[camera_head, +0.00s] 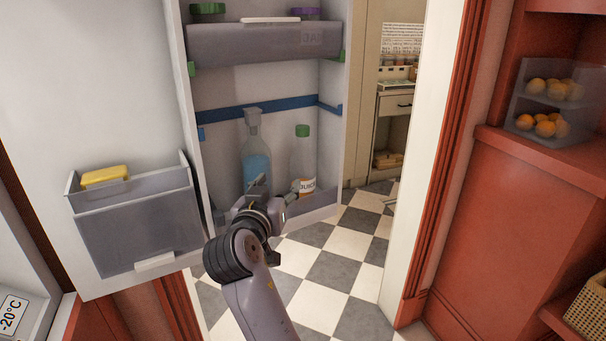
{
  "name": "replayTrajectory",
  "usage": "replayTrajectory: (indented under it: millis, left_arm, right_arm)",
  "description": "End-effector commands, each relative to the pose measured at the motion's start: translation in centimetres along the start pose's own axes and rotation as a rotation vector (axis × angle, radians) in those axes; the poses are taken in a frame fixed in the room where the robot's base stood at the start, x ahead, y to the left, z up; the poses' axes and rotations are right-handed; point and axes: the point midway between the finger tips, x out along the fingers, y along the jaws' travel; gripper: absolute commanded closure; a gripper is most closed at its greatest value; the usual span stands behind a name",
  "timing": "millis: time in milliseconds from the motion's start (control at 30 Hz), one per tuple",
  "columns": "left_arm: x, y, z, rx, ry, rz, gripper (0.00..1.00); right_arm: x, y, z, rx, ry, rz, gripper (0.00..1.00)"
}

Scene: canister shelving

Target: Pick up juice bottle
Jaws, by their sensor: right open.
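The juice bottle (303,160) is a clear bottle with a green cap and a "JUICE" label. It stands upright on the lower shelf of the open fridge door (268,80), at the shelf's right side. My right gripper (274,193) is open and empty, in front of the shelf and a little left of the juice bottle. Its right finger appears close to the label, but I cannot tell whether it touches. My left gripper is not in view.
A spray-type bottle with blue liquid (256,165) stands just left of the juice bottle, partly behind my gripper. A blue rail (262,107) crosses above. A grey bin with a yellow item (104,177) is at left. Checkered floor (330,270) lies below; a red shelf unit (530,200) stands at right.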

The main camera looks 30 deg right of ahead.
Motion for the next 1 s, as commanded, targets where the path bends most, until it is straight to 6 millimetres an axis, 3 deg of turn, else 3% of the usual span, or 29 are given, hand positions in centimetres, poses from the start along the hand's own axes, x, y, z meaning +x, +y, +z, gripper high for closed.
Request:
replayTrajectory:
  millis: [33, 100, 233, 700, 1000]
  left_arm:
    - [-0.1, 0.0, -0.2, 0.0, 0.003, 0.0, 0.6]
    - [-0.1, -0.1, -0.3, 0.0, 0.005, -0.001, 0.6]
    - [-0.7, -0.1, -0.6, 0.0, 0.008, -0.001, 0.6]
    - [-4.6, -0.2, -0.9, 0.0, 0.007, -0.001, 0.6]
    - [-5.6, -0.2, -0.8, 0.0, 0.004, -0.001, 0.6]
  right_arm:
    - [-0.2, 0.3, -2.1, 0.033, 0.033, 0.022, 0.48]
    - [-0.4, 0.8, -4.0, 0.064, 0.065, 0.048, 0.48]
    - [0.3, 1.3, -5.7, 0.083, 0.091, 0.07, 0.48]
    - [9.8, 2.0, -6.6, 0.08, 0.09, 0.07, 0.48]
    - [12.1, 2.1, -6.7, 0.082, 0.09, 0.068, 0.48]
